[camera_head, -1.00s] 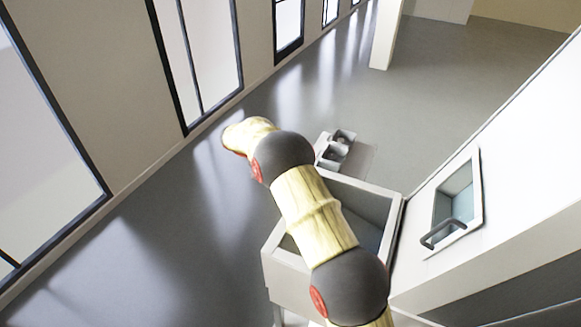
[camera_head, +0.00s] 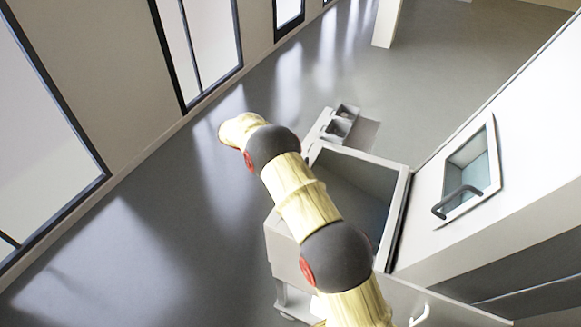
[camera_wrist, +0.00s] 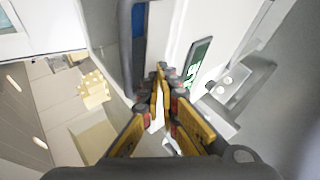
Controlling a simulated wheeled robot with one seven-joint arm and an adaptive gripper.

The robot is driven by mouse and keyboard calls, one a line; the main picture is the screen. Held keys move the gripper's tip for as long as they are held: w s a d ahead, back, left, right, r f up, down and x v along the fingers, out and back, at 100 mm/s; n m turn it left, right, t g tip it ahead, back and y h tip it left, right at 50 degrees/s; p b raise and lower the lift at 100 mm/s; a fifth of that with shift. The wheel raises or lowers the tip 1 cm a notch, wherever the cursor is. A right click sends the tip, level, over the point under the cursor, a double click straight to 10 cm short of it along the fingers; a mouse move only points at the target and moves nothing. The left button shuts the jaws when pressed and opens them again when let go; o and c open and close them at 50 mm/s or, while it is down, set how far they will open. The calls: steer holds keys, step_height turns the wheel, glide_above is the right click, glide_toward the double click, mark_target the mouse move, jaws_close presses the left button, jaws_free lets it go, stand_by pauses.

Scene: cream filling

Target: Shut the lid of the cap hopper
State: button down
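A light box with an open, framed top (camera_head: 408,190) stands below and behind my arm in the head view; it looks like the cap hopper. My arm hides part of its front and left side. I cannot make out its lid for certain; a pale panel with a white handle (camera_head: 421,316) shows at the bottom right. My gripper is not visible in the head view. In the wrist view, my gripper (camera_wrist: 161,75) has its orange and black fingers drawn together at the tips, with nothing seen between them. A white surface lies beyond the fingertips.
A white machine wall with a small window and dark handle (camera_head: 458,202) stands at the right. A unit with small bins (camera_head: 336,128) sits behind the box. Grey floor is clear at the left. The wrist view shows a green-marked panel (camera_wrist: 197,62).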

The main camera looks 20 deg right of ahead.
steer(key=shift+s+f, duration=0.2)
steer(key=shift+f, duration=0.15)
steer(key=d+r+v, duration=0.1)
steer(key=r+v, duration=0.1)
steer(key=v, duration=1.1)
steer(key=shift+d, duration=0.35)
